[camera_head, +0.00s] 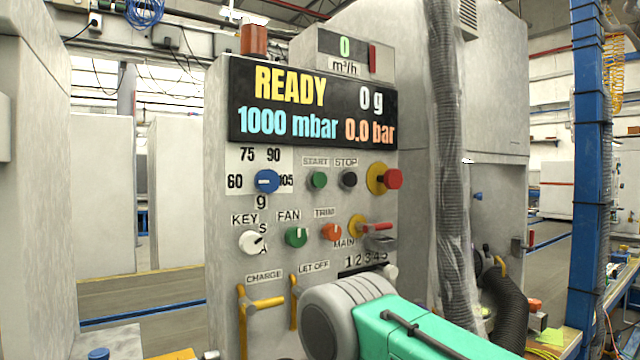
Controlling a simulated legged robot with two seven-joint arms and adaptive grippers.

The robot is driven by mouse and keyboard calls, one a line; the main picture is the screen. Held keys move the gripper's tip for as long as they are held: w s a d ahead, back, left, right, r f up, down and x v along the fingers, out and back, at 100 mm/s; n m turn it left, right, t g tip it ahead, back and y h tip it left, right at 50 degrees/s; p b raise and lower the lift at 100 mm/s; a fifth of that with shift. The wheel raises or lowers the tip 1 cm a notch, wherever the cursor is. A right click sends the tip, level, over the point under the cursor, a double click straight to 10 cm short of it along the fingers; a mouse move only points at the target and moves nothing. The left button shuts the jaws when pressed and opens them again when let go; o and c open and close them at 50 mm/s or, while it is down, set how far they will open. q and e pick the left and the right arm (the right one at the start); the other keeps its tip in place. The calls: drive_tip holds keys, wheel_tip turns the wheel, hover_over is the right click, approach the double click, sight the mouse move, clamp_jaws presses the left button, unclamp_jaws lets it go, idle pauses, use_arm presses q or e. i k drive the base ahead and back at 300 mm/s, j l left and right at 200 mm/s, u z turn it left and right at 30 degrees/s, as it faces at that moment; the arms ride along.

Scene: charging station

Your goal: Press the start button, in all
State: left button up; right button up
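The green start button (318,180) sits on the grey upright control panel (225,215), under a START label, and nothing covers it. The black stop button (348,179) is just to its right. The display (312,104) above reads READY, 0 g, 1000 mbar and 0.0 bar. A grey and green arm link of mine (425,328) crosses the lower right, in front of the panel's lower part. No gripper fingers can be made out, and neither gripper is in view.
A red knob on a yellow base (392,178) is right of the stop button. A wrapped hose (452,150) hangs at right.

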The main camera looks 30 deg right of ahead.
sight(319, 179)
drive_tip(key=l+u, duration=0.2)
drive_tip(key=l, duration=0.5)
drive_tip(key=k+l+u, duration=0.15)
drive_tip(key=l, duration=0.55)
drive_tip(key=l+u, duration=0.2)
drive_tip(key=l, duration=0.55)
